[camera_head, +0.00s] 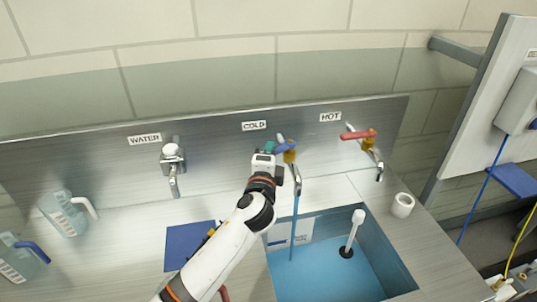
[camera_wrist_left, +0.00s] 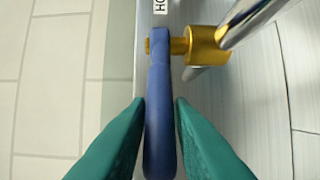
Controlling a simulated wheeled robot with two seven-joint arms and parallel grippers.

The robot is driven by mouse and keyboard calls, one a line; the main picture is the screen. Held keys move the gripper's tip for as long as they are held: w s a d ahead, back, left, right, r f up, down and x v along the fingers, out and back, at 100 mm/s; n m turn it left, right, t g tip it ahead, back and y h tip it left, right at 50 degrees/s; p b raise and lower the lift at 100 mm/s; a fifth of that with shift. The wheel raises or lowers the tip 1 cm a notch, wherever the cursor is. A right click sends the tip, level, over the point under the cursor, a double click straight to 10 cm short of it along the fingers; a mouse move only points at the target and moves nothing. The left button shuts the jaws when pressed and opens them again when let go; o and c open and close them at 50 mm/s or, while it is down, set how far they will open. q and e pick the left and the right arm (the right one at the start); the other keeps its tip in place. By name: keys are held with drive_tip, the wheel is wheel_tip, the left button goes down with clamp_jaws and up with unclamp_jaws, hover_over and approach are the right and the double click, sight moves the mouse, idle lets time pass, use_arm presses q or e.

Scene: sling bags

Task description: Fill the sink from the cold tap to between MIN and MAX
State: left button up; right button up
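The cold tap (camera_head: 290,156) has a brass valve and a blue lever (camera_head: 284,148), below the COLD label (camera_head: 254,126). A thin blue stream (camera_head: 294,225) runs from its spout into the sink (camera_head: 388,250). Blue water (camera_head: 310,280) covers the sink bottom. A pale level plate (camera_head: 303,231) is on the sink's back wall; its marks are too small to read. My left gripper (camera_head: 270,149) is at the lever. In the left wrist view its green fingers (camera_wrist_left: 160,105) lie close against both sides of the blue lever (camera_wrist_left: 160,120). My right gripper is not in view.
A white standpipe (camera_head: 351,232) stands in the sink. The hot tap (camera_head: 370,143) with its red lever is to the right, the WATER tap (camera_head: 173,165) to the left. A white cup (camera_head: 403,204), a blue mat (camera_head: 185,243) and jugs (camera_head: 66,213) are on the counter.

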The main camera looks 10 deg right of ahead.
use_arm(q)
drive_tip(key=shift+o, duration=1.4)
drive_tip(key=b+v, duration=0.2)
drive_tip(key=v, duration=1)
